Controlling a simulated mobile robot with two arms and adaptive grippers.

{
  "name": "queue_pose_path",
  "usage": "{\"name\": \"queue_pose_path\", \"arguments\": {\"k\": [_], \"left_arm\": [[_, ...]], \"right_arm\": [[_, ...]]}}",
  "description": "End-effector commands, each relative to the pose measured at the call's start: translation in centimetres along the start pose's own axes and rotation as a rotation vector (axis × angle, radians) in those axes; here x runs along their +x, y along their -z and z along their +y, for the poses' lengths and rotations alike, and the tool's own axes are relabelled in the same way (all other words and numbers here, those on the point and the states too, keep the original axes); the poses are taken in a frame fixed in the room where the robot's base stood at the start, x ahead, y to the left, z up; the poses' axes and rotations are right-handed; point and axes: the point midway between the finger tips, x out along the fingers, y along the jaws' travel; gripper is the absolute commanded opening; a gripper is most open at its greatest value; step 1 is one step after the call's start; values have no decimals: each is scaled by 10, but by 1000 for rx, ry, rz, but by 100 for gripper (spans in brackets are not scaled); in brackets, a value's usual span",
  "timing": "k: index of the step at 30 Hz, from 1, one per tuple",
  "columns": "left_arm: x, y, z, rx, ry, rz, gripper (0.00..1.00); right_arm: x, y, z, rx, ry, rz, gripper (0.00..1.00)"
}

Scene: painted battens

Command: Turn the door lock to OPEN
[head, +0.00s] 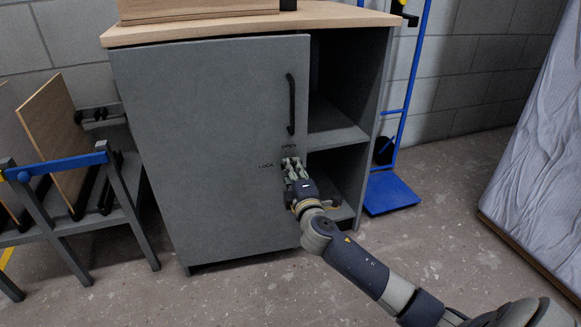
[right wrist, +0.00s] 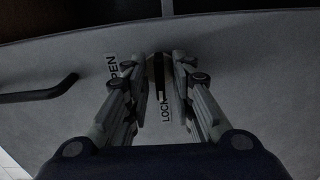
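The grey cabinet door (head: 205,130) is closed, with a black bar handle (head: 291,104) near its right edge. The labels OPEN (head: 289,147) and LOCK (head: 266,166) are beside the lock, which my right gripper (head: 291,163) largely hides in the head view. In the right wrist view the right gripper (right wrist: 158,70) has its fingers apart, on either side of the dark lock knob (right wrist: 158,76). The knob seems to stand between the fingertips with gaps at its sides; contact is hard to tell. My left gripper is not in view.
Open shelves (head: 335,137) are right of the door. A blue hand truck (head: 391,193) stands beside the cabinet. A rack with wooden boards (head: 52,140) is at the left, and a wrapped panel (head: 540,160) is at the right. Floor in front is clear.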

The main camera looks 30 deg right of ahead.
Motion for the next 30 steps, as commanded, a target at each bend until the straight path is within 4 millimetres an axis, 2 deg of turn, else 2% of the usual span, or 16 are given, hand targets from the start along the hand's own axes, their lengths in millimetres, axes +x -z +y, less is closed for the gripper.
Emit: {"name": "queue_pose_path", "arguments": {"k": [7, 10, 17, 21, 27, 30], "left_arm": [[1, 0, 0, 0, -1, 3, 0], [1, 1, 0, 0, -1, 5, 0], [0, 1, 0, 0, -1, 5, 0], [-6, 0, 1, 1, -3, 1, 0], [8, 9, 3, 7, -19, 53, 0], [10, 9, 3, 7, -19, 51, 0]], "right_arm": [[0, 0, 0, 0, 0, 0, 21], [0, 0, 0, 0, 0, 0, 0], [0, 0, -1, 13, 1, 0, 0], [0, 1, -4, 182, 2, -1, 0], [0, 0, -2, 592, 1, -2, 0], [0, 1, -1, 719, 1, -2, 0]]}}
